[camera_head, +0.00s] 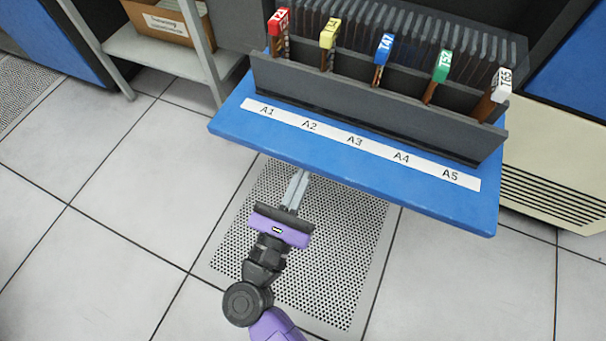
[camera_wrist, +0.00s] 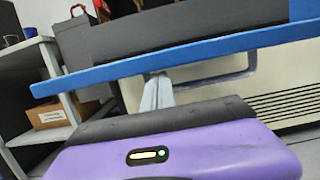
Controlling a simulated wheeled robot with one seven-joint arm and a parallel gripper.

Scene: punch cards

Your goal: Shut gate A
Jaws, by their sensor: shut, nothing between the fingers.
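The dark grey card rack (camera_head: 375,108) stands on a blue shelf (camera_head: 355,168) with a white label strip reading A1 to A5. Cards with red, yellow, blue, green and white tops stand in its slots. No part is marked as gate A, so I cannot tell which part it is or how it stands. My gripper (camera_head: 303,174) is below and in front of the shelf's front edge, with its pale fingers together and empty. In the wrist view, the fingers (camera_wrist: 158,92) point toward the shelf's underside, their tips close to its lower edge. Contact cannot be told.
A beige cabinet (camera_head: 548,165) with vent slots stands at the right, below the shelf. A grey side shelf (camera_head: 205,65) with a cardboard box (camera_head: 170,22) is at the left. The tiled floor (camera_head: 120,170) is clear.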

